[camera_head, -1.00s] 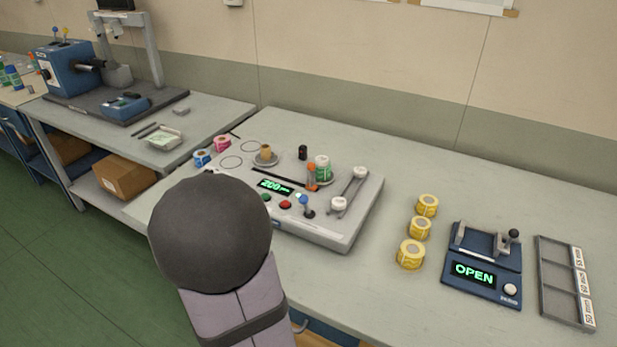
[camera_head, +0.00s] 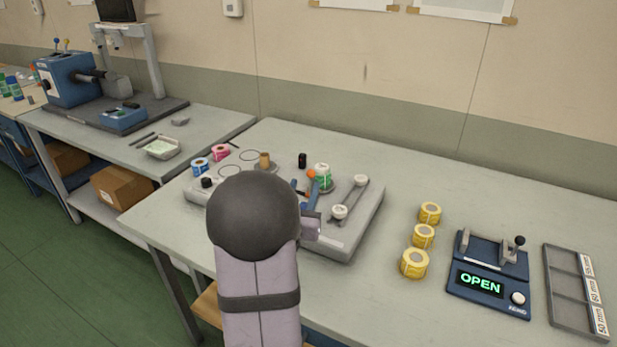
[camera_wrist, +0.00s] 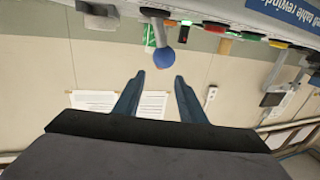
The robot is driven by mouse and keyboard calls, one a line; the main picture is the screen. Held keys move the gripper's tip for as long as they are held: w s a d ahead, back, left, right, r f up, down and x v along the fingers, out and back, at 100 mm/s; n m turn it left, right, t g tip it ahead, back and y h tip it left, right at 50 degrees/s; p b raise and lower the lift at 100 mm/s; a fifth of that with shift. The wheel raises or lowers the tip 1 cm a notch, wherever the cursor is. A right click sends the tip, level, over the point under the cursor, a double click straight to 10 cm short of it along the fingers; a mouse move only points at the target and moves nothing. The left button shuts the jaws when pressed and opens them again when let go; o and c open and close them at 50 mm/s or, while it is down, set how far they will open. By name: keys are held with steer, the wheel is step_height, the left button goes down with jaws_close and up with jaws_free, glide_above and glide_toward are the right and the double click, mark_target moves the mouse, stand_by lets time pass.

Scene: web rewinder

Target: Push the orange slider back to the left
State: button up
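The orange slider (camera_head: 311,174) stands at the right end of its slot on the grey rewinder (camera_head: 345,240), just in front of a white and green roll (camera_head: 324,171). My gripper (camera_head: 309,187) is over the rewinder with its blue fingers close to the slider, partly covering it. In the wrist view my gripper (camera_wrist: 158,76) is open, with two separate fingers and nothing between them. A blue ball-topped lever (camera_wrist: 163,58) shows just beyond the fingertips there. I cannot tell whether a finger touches the slider. My arm hides the rewinder's display and buttons in the head view.
White rollers (camera_head: 340,212) stand right of my gripper. A brown core (camera_head: 264,160) sits on the left spindle. Blue (camera_head: 200,166) and pink (camera_head: 220,153) rolls lie at the left. Yellow rolls (camera_head: 423,236) and a blue device reading OPEN (camera_head: 481,283) are at the right.

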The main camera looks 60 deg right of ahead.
mark_target(309, 173)
steer(key=shift+p+x, duration=0.45)
steer(key=shift+x, duration=2.6)
steer(key=shift+w, duration=0.1)
jaws_close()
